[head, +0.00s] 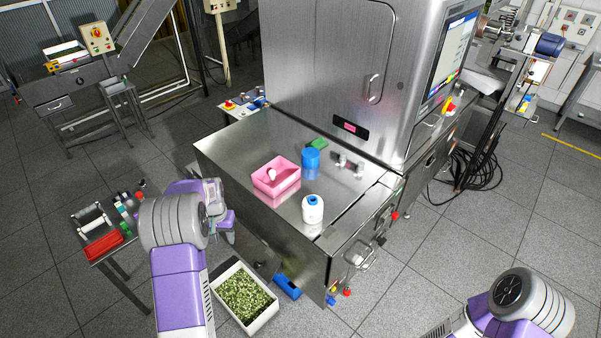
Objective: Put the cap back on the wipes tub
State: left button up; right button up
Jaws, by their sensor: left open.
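A white tub with blue markings (312,210) stands upright near the front right of the steel table and looks like the wipes tub. A blue cylinder (310,160) stands behind it. A small pale object (271,174) lies in the pink tray (277,187); I cannot tell whether it is the cap. My left gripper (226,218) is open and empty off the table's left front edge, apart from the tub and partly hidden by my arm. My right arm shows at the bottom right, its gripper out of view.
The steel table (235,150) is bare at its left. A green item (318,144) and small metal fittings (347,162) lie near the X-ray cabinet (335,60). A bin of green pieces (245,300) stands on the floor in front. A side stand (108,228) is at the left.

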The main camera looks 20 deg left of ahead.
aim_at(313, 205)
jog(key=k, duration=1)
jog(key=z, duration=0.3)
jog(key=i, duration=2.85)
jog(key=u, duration=0.3)
